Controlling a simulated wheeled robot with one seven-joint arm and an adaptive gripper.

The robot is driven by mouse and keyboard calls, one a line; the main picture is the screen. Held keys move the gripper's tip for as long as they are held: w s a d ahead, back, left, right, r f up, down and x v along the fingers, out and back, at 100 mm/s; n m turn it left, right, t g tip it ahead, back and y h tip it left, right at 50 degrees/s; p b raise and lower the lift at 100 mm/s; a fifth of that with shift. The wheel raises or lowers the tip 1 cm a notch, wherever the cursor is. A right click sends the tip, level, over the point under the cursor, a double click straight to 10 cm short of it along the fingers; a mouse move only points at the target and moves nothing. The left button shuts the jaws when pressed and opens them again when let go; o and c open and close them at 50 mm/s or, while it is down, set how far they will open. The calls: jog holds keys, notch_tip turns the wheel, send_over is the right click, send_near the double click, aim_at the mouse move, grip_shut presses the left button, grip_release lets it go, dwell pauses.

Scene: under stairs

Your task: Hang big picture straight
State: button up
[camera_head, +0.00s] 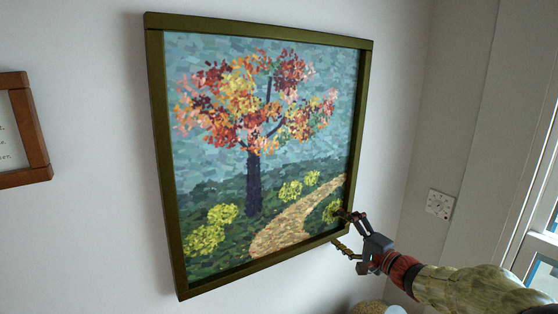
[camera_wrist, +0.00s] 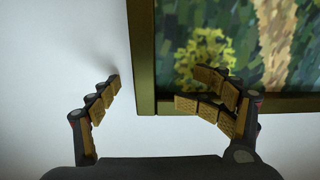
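The big picture (camera_head: 262,150) hangs on the wall in a dark olive frame and shows an autumn tree and a path. In the head view its edges slant, but the oblique view makes its true tilt hard to tell. My gripper (camera_head: 341,228) is at its lower right corner, fingers open. In the wrist view my gripper (camera_wrist: 157,90) has one finger over bare wall and the other overlapping the picture (camera_wrist: 142,60), with the frame's side edge between them. Whether a finger touches the frame cannot be told.
A smaller brown-framed picture (camera_head: 40,130) hangs at the far left. A white wall socket (camera_head: 439,203) is right of my gripper, near a window (camera_head: 545,225). A rounded tan object (camera_head: 370,307) shows at the bottom edge.

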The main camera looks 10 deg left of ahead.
jog(key=shift+r, duration=1.05)
dwell(0.8)
jog(key=shift+w+a+r, duration=0.1)
jog(key=shift+w+r, duration=0.1)
jog(key=shift+r, duration=0.75)
jog(key=shift+w+r, duration=0.2)
jog(key=shift+r, duration=0.7)
dwell(1.0)
jog(key=shift+s+f+b, duration=0.15)
jog(key=shift+f+b, duration=0.2)
jog(key=shift+b, duration=0.5)
dwell(0.4)
jog(key=f+b+v, duration=0.1)
jog(key=b+v, duration=0.3)
jog(key=v, duration=0.5)
jog(key=shift+s, duration=0.2)
dwell(0.6)
